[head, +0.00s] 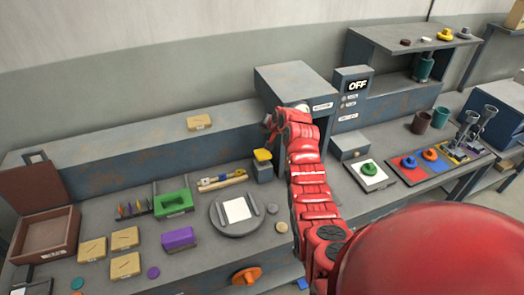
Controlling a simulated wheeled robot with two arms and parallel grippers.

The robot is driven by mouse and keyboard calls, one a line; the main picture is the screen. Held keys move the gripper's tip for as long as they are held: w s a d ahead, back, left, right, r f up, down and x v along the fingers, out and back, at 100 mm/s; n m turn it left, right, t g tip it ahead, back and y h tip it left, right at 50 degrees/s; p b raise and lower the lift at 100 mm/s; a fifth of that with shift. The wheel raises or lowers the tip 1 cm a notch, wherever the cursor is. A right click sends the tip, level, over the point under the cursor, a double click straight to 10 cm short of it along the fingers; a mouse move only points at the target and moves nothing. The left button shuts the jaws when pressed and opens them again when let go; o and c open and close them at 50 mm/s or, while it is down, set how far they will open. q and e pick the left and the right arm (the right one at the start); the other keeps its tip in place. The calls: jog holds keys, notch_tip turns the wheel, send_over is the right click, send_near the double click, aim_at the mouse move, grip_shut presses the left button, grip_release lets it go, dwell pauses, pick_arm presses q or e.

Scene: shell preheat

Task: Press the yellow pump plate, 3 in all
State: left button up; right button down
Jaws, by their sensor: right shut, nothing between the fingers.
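The yellow pump plate (262,155) sits on top of a small blue-grey block (263,172) on the bench, just left of my red right arm. My right gripper (268,124) is at the far end of that arm, in front of the grey box. It shows beyond and above the yellow plate in the picture and appears apart from it. It is shut and empty; its fingertips are small and partly hidden by my wrist. My left gripper is not in view.
A grey box (290,78) stands behind my gripper, beside a panel reading "OFF" (357,86). Left of the pump are a round plate with a white square (237,209), a green holder (173,203) and a purple block (179,238). My red arm hides part of the bench.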

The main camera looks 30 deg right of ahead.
jog(key=shift+f, duration=0.1)
jog(key=b, duration=0.3)
send_over(260, 149)
jog(key=s, duration=0.4)
jog(key=f, duration=0.7)
jog(key=shift+w+a+f, duration=0.25)
jog(key=shift+a+f, duration=0.05)
jog(key=shift+a, duration=0.05)
jog(key=shift+f+b, duration=0.3)
jog(key=shift+f, duration=0.2)
jog(key=shift+f, duration=0.15)
dwell(0.5)
jog(key=shift+f+b, duration=0.25)
jog(key=shift+b, duration=0.2)
